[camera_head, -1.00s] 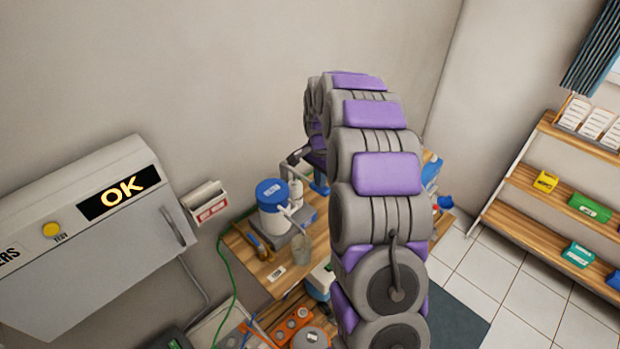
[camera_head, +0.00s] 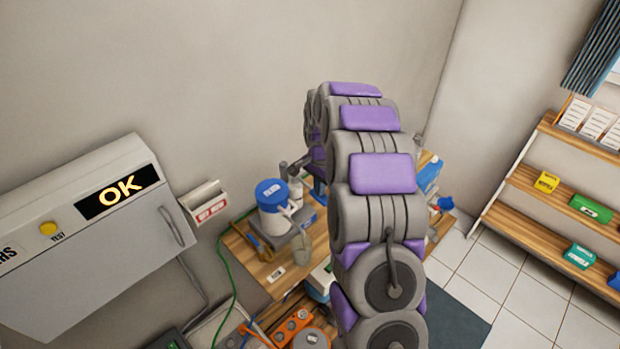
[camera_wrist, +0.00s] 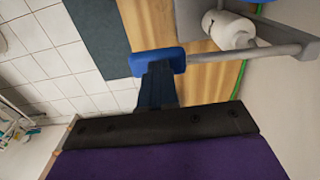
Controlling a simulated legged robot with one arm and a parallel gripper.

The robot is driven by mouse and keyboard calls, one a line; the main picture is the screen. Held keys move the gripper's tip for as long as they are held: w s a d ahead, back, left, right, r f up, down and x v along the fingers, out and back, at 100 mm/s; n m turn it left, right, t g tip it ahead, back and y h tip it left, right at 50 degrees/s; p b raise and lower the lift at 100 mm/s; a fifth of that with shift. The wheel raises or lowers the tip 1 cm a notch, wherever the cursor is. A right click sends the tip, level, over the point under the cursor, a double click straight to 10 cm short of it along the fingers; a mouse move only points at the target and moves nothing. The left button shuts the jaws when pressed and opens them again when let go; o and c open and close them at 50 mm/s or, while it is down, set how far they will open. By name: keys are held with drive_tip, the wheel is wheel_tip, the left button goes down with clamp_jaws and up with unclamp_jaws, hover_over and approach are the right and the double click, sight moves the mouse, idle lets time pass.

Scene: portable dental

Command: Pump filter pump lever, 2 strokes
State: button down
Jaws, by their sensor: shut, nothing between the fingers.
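The filter pump is a white canister with a blue lid (camera_head: 272,192) on a grey base on the wooden table. In the wrist view its lever is a grey rod (camera_wrist: 240,54) ending in a blue grip (camera_wrist: 157,61). A white cylinder (camera_wrist: 231,30) and a grey bracket show beside the rod. My gripper (camera_wrist: 157,78) has its dark fingers shut, with their tips right at the blue grip; whether they touch it I cannot tell. In the head view my arm hides most of the gripper and the lever grip.
A clear cup (camera_head: 299,252) and small tools stand on the table (camera_head: 262,275) near the pump. A wall cabinet reading OK (camera_head: 95,235) is at left, and a shelf (camera_head: 540,215) at right. The wall is close behind the pump. A green cable hangs at the table's left.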

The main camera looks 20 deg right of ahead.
drive_tip(key=shift+f, duration=0.3)
drive_tip(key=shift+r, duration=0.1)
wheel_tip(320, 180, up, 7)
drive_tip(key=p, duration=0.1)
drive_tip(key=shift+r+p, duration=0.2)
drive_tip(key=shift+p, duration=0.15)
idle(0.7)
drive_tip(key=shift+r, duration=0.1)
idle(0.4)
wheel_tip(320, 180, up, 5)
drive_tip(key=shift+f+p, duration=0.1)
drive_tip(key=shift+p, duration=0.6)
